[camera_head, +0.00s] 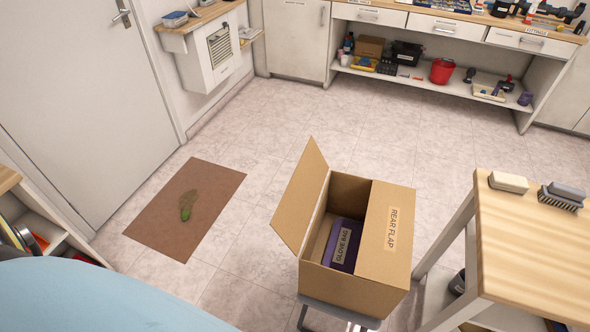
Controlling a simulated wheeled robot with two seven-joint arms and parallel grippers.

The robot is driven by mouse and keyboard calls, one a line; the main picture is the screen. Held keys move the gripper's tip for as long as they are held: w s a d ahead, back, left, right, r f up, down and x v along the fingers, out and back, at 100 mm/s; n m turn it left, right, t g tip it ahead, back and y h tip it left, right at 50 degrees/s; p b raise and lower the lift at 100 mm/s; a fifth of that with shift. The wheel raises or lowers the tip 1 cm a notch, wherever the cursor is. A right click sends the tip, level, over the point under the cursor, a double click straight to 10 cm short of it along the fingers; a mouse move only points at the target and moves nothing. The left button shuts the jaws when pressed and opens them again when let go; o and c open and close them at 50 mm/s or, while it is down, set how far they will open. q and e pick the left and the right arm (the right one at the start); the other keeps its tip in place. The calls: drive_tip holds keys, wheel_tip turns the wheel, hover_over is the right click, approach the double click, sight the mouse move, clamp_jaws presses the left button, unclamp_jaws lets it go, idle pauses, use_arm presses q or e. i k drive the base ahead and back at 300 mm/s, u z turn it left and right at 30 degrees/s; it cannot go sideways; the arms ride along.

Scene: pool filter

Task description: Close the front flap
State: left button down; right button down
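An open cardboard box (346,291) stands on a small grey stand (338,311) at the lower middle. Its right flap, labelled REAR FLAP (387,236), lies flat over the right part of the opening. The left flap (302,195) is unlabelled on the side I see; it stands up, tilted outward to the left. I cannot read whether it is marked as the front flap. A purple package labelled GLOVE BAG (343,244) is inside the box, visible through the open part. Neither of my grippers is in view.
A wooden-topped table (530,240) with brushes stands close to the box's right. A brown mat (160,208) lies left on the tiled floor. A workbench with shelves and a red bucket (442,71) is at the back. Floor behind the box is clear.

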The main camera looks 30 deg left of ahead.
sight(290, 220)
drive_tip(key=k, duration=0.5)
drive_tip(key=u, duration=0.8)
drive_tip(key=i, duration=0.75)
drive_tip(key=z, duration=1)
